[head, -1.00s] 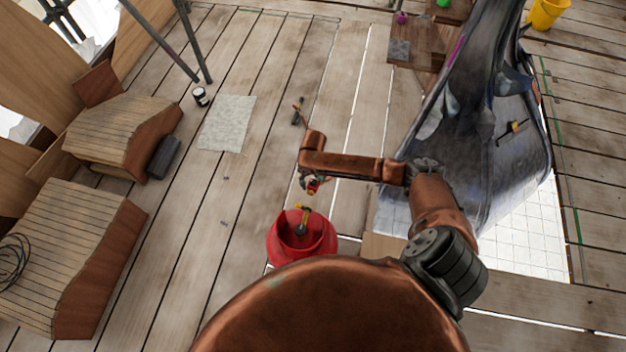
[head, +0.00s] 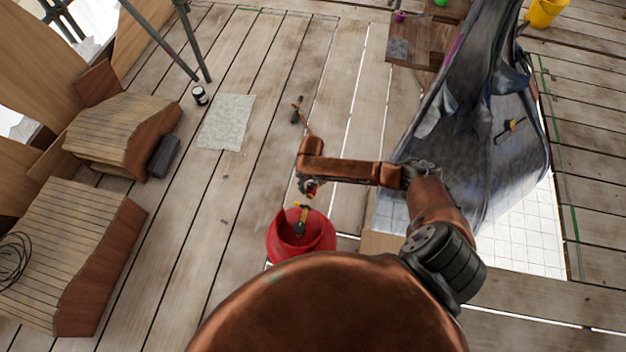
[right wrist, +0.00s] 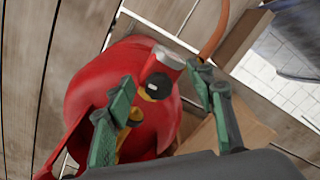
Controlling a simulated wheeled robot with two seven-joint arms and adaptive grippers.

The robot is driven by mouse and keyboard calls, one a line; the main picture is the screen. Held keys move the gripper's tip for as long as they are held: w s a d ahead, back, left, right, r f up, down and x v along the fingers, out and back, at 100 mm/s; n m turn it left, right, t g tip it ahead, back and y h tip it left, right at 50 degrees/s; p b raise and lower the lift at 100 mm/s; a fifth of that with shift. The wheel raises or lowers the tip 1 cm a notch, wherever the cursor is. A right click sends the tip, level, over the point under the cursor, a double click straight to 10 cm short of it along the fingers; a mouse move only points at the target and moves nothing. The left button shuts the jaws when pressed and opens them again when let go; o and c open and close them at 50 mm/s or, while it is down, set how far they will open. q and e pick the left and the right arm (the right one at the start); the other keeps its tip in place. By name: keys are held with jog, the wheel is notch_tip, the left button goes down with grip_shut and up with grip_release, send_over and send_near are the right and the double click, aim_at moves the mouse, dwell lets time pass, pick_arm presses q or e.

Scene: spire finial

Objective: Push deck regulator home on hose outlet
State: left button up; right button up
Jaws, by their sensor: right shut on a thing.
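The deck regulator (right wrist: 168,62) is a small red body with a pale rim; a round black, white and yellow part (right wrist: 157,87) shows at its lower end. My right gripper (right wrist: 163,78) has its green fingers on either side of it and holds it above the red gas bottle (right wrist: 95,80). A yellow valve (right wrist: 132,118) on the bottle, partly behind a finger, shows below the regulator. In the head view the right gripper (head: 310,188) is just beyond the bottle (head: 318,240) and its valve (head: 301,219). I cannot tell whether regulator and outlet touch. My left gripper is out of view.
An orange hose (right wrist: 213,32) runs up beside the regulator. A dark-handled tool (head: 295,116) lies on the planks beyond the arm. A large grey sculpted metal piece (head: 470,150) stands to the right. Clear planks lie left of the bottle.

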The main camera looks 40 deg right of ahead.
aim_at(309, 196)
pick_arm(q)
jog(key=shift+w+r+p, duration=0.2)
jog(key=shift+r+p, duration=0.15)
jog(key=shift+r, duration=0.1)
pick_arm(e)
jog(key=shift+s+a, duration=0.9)
jog(key=shift+a, duration=0.15)
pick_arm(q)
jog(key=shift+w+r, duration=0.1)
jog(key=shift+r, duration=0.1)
pick_arm(e)
jog(key=shift+w+r, duration=0.1)
pick_arm(q)
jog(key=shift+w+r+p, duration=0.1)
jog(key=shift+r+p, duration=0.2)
jog(key=shift+p, duration=0.15)
dwell(0.7)
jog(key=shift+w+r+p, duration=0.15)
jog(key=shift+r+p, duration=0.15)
jog(key=shift+p, duration=0.05)
pick_arm(e)
jog(key=shift+s+a, duration=0.35)
jog(key=shift+a, duration=0.1)
jog(key=o, duration=1.2)
jog(key=shift+c, duration=0.2)
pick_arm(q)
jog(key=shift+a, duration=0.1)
pick_arm(e)
notch_tip(309, 196, up, 12)
